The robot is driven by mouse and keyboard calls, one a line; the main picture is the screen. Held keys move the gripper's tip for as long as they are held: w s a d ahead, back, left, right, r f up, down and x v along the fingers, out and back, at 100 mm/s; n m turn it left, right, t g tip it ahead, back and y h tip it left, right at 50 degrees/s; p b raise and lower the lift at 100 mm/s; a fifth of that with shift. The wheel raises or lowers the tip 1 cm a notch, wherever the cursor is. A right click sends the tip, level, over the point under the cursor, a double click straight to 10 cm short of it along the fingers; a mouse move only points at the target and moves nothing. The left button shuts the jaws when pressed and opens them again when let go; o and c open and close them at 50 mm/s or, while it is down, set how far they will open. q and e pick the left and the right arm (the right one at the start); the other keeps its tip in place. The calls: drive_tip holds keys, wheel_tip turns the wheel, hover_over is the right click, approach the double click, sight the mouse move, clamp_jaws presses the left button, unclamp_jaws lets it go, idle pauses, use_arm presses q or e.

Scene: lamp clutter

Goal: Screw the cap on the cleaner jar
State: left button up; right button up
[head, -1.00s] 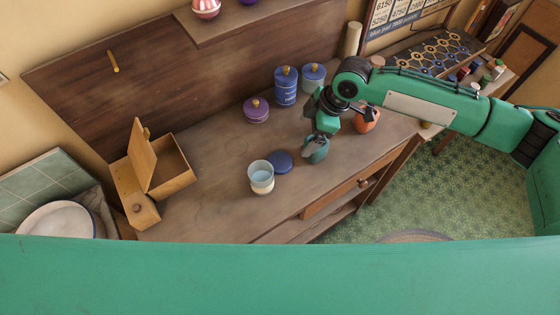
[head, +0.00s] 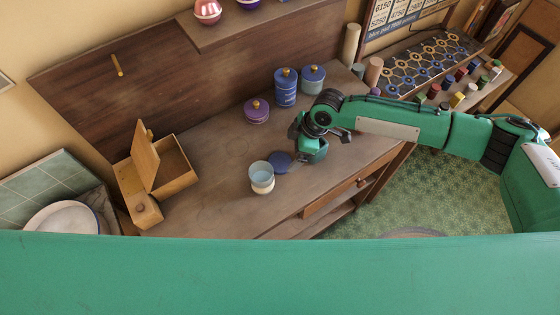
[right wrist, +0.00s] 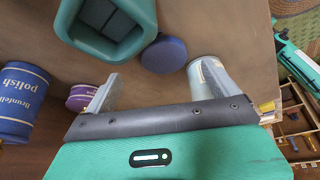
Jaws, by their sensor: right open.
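The cleaner jar (head: 262,178) stands open on the wooden desk, whitish with a pale blue inside. A flat blue disc, which looks like the cap (head: 279,161), lies on the desk just behind it to the right. In the right wrist view the cap (right wrist: 163,54) lies beyond the gap between my fingers, and the jar (right wrist: 214,74) is partly behind one finger. My right gripper (right wrist: 150,92) is open and empty, above the desk near the cap. My left gripper is not in view.
A teal hollow container (right wrist: 105,35) is close beside the cap. A purple pot (head: 256,112) and blue canisters (head: 286,90) stand behind. An open wooden box (head: 173,165) is at the left. The desk between box and jar is clear.

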sight(282, 162)
drive_tip(key=shift+s+a+f+p, duration=0.1)
drive_tip(key=shift+a+f+p, duration=0.05)
drive_tip(key=shift+a+p, duration=0.15)
drive_tip(key=p+x, duration=0.2)
drive_tip(key=x, duration=0.2)
drive_tip(key=shift+s+a+f, duration=0.1)
drive_tip(key=shift+s, duration=0.1)
drive_tip(key=shift+f, duration=0.25)
drive_tip(key=c, duration=1.1)
